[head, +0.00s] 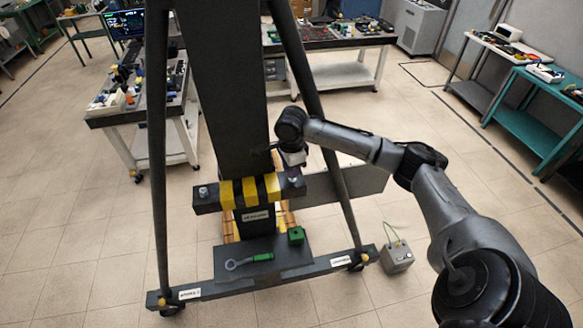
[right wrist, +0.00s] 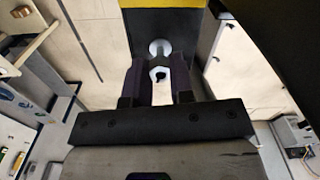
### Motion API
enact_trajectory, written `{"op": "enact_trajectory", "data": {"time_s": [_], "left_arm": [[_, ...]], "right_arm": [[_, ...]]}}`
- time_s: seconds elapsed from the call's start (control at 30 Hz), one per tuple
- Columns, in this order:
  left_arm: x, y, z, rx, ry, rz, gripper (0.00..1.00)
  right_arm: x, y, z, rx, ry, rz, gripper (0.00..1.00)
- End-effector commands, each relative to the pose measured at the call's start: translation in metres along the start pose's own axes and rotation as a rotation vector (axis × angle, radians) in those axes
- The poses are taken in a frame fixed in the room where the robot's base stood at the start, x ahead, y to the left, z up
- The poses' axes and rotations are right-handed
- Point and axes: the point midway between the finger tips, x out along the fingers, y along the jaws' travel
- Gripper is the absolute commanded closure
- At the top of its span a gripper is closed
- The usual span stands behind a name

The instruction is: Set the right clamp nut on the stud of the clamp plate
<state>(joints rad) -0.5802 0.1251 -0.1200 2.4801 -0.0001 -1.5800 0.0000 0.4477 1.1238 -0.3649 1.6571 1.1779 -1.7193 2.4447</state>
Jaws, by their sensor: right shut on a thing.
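The dark clamp plate (head: 213,197) with yellow stripes lies across the dark column. A silver nut (head: 204,192) sits at its left end. My right gripper (head: 293,161) is just above the plate's right end. In the right wrist view my right gripper (right wrist: 159,82) is shut on a small pale clamp nut (right wrist: 159,73), held between its fingertips. A round pale stud end (right wrist: 160,47) shows just beyond the nut, against the dark plate (right wrist: 188,30). I cannot tell whether nut and stud touch. My left gripper is not in view.
A dark base shelf (head: 290,262) below carries a green-handled wrench (head: 250,260) and a green block (head: 296,235). Slanted dark frame legs (head: 158,150) flank the column. A grey box (head: 397,257) with a green wire stands on the floor to the right.

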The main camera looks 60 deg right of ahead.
Motion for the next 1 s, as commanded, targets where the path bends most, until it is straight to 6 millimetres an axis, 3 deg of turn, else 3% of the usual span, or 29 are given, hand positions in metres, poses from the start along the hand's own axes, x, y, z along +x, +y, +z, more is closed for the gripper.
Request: {"op": "enact_trajectory", "data": {"time_s": [0.1,0.37,0.4,0.67,1.0], "left_arm": [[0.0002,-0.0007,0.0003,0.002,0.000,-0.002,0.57],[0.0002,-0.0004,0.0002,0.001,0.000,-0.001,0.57],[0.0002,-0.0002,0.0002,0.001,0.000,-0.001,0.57],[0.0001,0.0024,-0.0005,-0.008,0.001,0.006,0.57],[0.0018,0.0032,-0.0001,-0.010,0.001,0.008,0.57]], "right_arm": [[0.0018,0.0000,0.0003,0.088,0.000,0.002,0.99],[0.0019,-0.0002,-0.0001,0.110,0.002,0.002,0.99],[0.0019,-0.0002,-0.0001,0.109,0.001,0.002,0.74],[0.0013,-0.0003,-0.0001,0.107,0.001,0.001,0.49],[-0.0035,-0.0008,0.0003,0.107,-0.001,-0.001,0.48]]}}
